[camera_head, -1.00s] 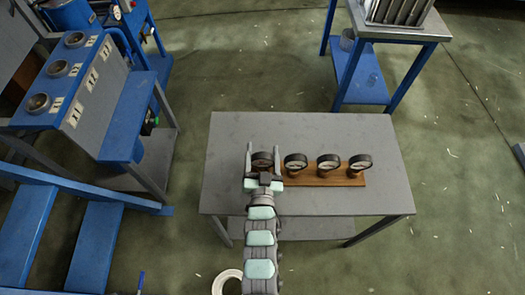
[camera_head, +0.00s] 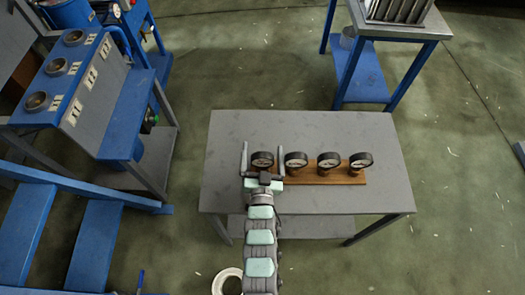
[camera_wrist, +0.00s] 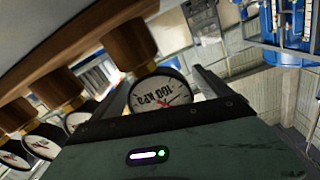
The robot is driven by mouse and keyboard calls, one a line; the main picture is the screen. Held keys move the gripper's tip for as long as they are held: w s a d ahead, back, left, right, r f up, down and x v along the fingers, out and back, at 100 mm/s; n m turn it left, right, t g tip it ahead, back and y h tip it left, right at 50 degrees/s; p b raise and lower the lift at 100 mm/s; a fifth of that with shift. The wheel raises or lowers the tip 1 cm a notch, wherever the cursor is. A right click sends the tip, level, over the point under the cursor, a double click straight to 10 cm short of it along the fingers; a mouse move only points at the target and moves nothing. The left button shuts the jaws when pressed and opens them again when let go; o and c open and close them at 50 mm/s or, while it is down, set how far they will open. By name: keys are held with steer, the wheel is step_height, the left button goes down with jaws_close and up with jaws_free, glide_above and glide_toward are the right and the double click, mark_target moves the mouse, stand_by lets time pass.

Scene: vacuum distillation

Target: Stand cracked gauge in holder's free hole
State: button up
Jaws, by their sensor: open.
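A wooden holder (camera_head: 340,180) lies on the grey table with several round black-rimmed gauges in a row. The leftmost gauge (camera_head: 262,160) has a white face and is at the holder's left end. My gripper (camera_head: 262,147) is open, with one finger on each side of this gauge. In the wrist view the gauge (camera_wrist: 158,88) shows "100 kPa" and a red needle, between the fingers. It appears seated at a wooden post (camera_wrist: 130,45). The neighbouring gauge (camera_head: 296,160) is just right of the right finger. I cannot make out a crack on any face.
The grey table (camera_head: 300,127) is clear behind and in front of the holder. A blue panel with round fittings (camera_head: 70,90) stands at the left. A blue-framed stand (camera_head: 400,35) with a metal rack is at the back right.

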steer(key=s+p, duration=0.1)
steer(key=s, duration=1)
steer(key=shift+w+a, duration=0.1)
